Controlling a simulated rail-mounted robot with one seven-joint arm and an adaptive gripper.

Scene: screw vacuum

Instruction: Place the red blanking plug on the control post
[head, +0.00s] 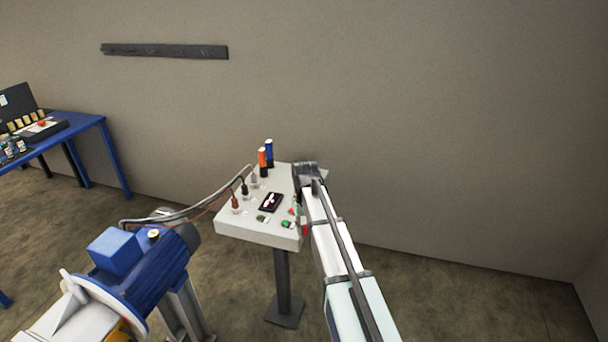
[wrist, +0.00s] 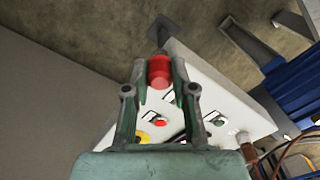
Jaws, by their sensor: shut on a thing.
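The red blanking plug (wrist: 159,72) is between the fingertips of my gripper (wrist: 158,80) in the wrist view, and the gripper is shut on it. The control post (head: 257,232) is a pale slanted box on a dark column. In the wrist view the plug is in front of the post's panel (wrist: 205,85), near its edge; I cannot tell whether it touches.
The panel carries an orange cylinder (head: 262,161), a blue cylinder (head: 269,153), a dark display (head: 271,202), several buttons and cable plugs. Cables run left to a blue machine (head: 150,265). A blue table (head: 88,127) with cases stands far left. The floor at right is clear.

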